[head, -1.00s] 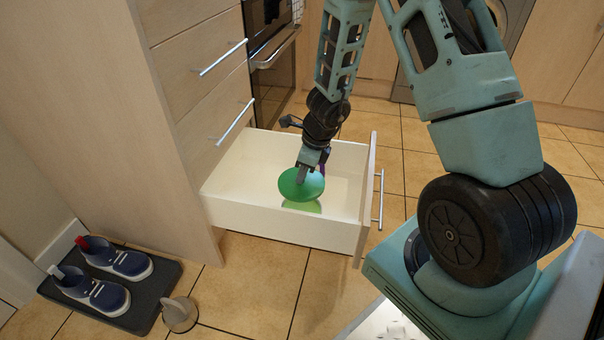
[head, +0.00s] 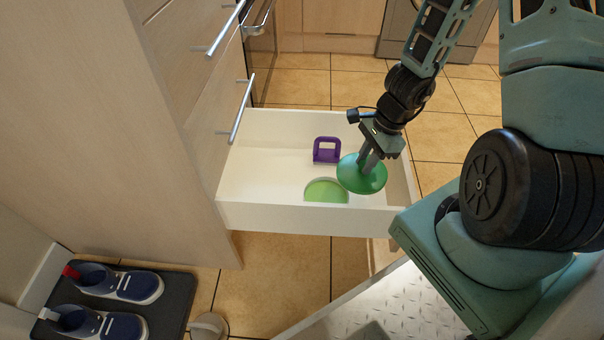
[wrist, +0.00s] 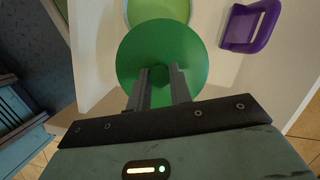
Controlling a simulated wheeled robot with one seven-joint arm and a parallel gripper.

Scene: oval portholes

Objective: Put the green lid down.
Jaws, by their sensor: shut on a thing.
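The green lid (head: 350,178) is a round, darker green disc, held tilted by my gripper (head: 367,163). The gripper is shut on it from above, over the right part of the open white drawer (head: 262,183). In the wrist view the lid (wrist: 160,50) fills the space in front of my gripper (wrist: 159,72), and its handle is hidden between the fingers. I cannot tell whether the lid touches anything below.
A light green round thing (head: 326,191) lies in the drawer left of the lid, partly hidden by the drawer's front wall. A purple block-like thing with an opening (head: 327,150) stands behind it. The drawer's left part is bare. Shoes on a dark tray (head: 180,300) are on the floor at left.

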